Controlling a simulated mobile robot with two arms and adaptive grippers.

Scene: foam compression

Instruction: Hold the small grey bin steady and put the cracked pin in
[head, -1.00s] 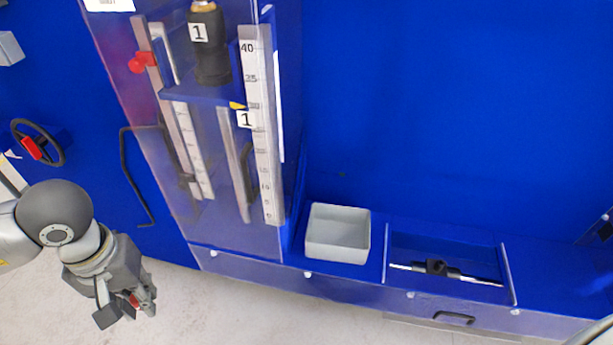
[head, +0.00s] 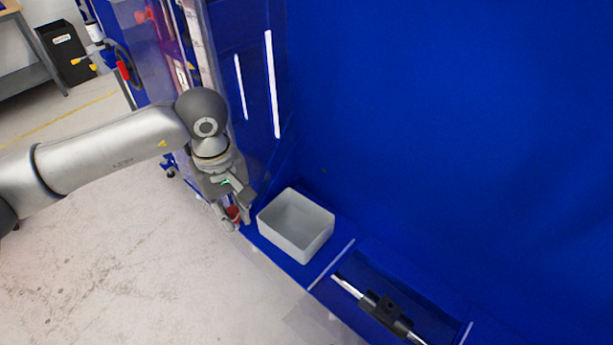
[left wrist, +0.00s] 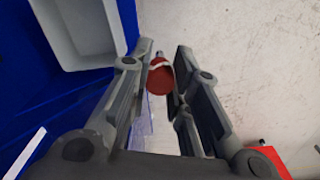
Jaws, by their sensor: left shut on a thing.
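The small grey bin (head: 295,225) stands upright and open-topped on the blue ledge, and it looks empty. My left gripper (head: 234,216) is just left of the bin, apart from it. It is shut on a small red pin (head: 233,213). In the left wrist view the pin (left wrist: 161,78) sits between the fingertips, showing a round red end with a pale jagged line across it. The bin (left wrist: 88,30) shows at the upper left there. My right gripper is not in view.
Right of the bin, a recess in the blue ledge (head: 335,248) holds a dark fixture with a metal rod (head: 385,312). A tall blue wall (head: 430,120) rises behind. A clear-fronted column (head: 200,45) stands behind my left arm. Open pale floor (head: 110,230) lies at left.

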